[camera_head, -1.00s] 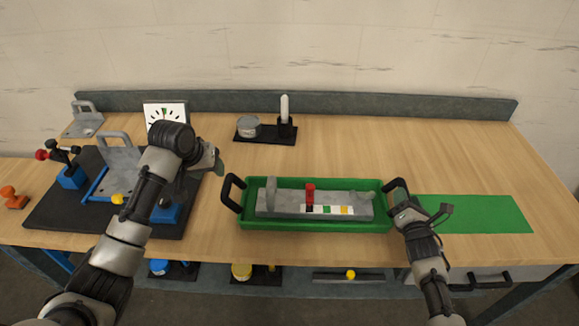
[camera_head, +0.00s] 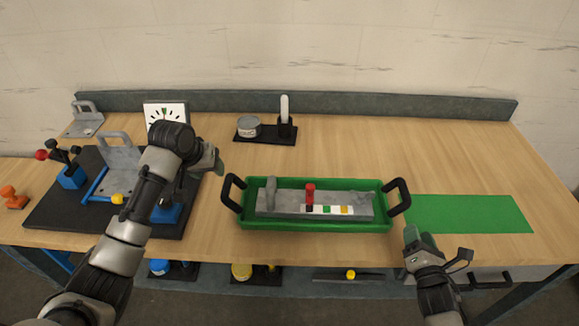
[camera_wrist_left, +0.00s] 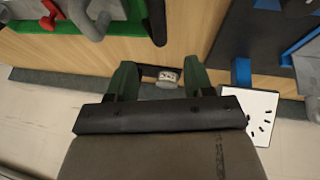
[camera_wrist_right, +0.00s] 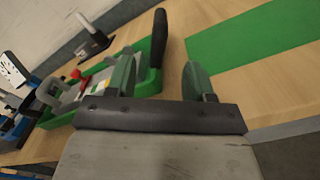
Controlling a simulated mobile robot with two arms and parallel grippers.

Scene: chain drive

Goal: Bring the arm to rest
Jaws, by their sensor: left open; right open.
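My right gripper (camera_head: 438,250) is open and empty near the front edge of the bench, right of and in front of the green tray's right handle (camera_head: 398,197). Its green fingers show apart in the right wrist view (camera_wrist_right: 160,80). My left gripper (camera_head: 213,160) is raised over the bench, left of the tray and in front of the dial. In the left wrist view its green fingers (camera_wrist_left: 158,82) are apart with nothing between them. The green tray (camera_head: 300,226) stands on the bench and holds a grey plate (camera_head: 285,203) with a red peg and coloured squares.
A black mat (camera_head: 60,215) with a grey bracket (camera_head: 120,165) and blue parts lies at left. A white dial (camera_head: 165,112) and a black holder (camera_head: 266,135) stand at the back. A green mat (camera_head: 480,213) lies clear at right. An orange knob (camera_head: 12,195) sits far left.

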